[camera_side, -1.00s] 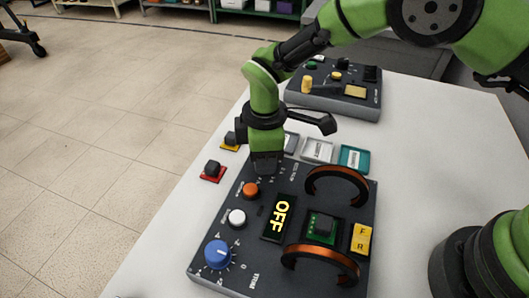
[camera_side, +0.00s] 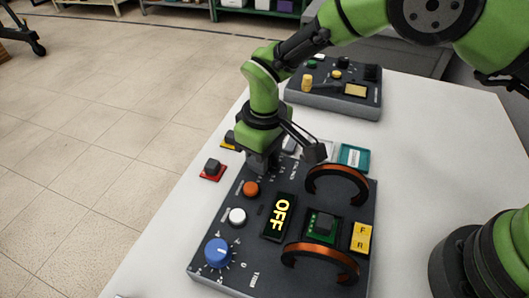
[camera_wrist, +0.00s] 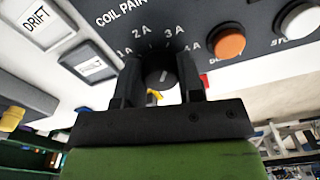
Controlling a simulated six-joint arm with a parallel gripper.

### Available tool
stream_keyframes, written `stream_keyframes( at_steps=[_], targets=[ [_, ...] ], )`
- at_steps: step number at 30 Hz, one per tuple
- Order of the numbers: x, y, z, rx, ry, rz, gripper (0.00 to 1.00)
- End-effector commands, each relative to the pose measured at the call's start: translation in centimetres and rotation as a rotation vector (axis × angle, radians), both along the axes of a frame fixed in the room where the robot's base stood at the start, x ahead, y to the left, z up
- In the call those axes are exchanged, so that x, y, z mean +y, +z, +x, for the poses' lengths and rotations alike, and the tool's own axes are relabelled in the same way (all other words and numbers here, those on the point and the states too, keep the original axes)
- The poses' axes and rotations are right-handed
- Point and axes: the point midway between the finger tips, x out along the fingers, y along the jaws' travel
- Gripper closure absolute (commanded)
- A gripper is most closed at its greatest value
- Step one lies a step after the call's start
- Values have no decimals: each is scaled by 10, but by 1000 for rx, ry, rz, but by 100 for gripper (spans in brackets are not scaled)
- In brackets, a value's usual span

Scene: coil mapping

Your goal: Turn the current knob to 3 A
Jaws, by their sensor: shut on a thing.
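The current knob (camera_wrist: 161,78) is a dark round knob on the coil pair panel (camera_side: 208,270), with 1 A, 2 A, 3 A and 4 A printed in an arc around it. My gripper (camera_side: 263,168) points down at the panel's far left corner and hides the knob in the side view. In the wrist view my gripper (camera_wrist: 162,68) has one finger on each side of the knob and is shut on it. A short light mark on the knob leans slightly right of straight up, roughly between 2 A and 3 A; its exact setting is hard to tell.
Beside the knob are an orange button (camera_side: 251,189) and a white button (camera_side: 237,216). A blue dial (camera_side: 218,252), a display reading OFF (camera_side: 279,217) and two copper coils, one far (camera_side: 337,178) and one near (camera_side: 320,262), share the panel. Small trays lie behind it.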

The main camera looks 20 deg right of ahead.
Motion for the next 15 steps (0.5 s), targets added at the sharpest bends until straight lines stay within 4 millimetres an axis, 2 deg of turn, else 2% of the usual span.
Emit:
stream_keyframes(
  at_steps=[14,15],
  targets=[
    [-1,0,-1,3,-19,-2,89],
    [-1,0,-1,3,-19,-2,63]
  ],
)
